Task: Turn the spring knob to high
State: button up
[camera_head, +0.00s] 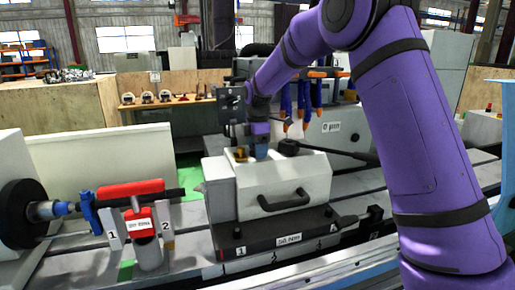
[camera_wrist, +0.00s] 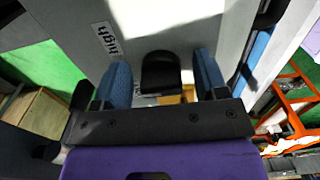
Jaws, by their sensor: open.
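In the wrist view, my gripper (camera_wrist: 163,75) is open, with one blue finger on each side of a black knob (camera_wrist: 160,72). Gaps show between the knob and both fingers, so they do not appear to touch it. A "high" label (camera_wrist: 105,38) is on the pale surface, up and left of the knob. A small brass-coloured part (camera_wrist: 188,95) shows partly near the right finger. In the head view, my gripper (camera_head: 262,152) points down at the top of the white housing (camera_head: 285,183), beside a brass-coloured piece (camera_head: 241,154); the black knob cannot be made out there.
A black lever with a round end (camera_head: 289,147) lies right of my gripper. The housing has a black handle (camera_head: 284,200) in front. A red-topped unit (camera_head: 131,188) stands left on the machine bed. Orange and blue hoses (camera_head: 302,95) hang behind.

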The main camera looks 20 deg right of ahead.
jog(key=c, duration=0.9)
jog(key=shift+m, duration=0.3)
jog(key=m, duration=0.4)
jog(key=shift+s, duration=0.1)
jog(key=shift+s+a+m, duration=0.1)
jog(key=shift+m, duration=2.6)
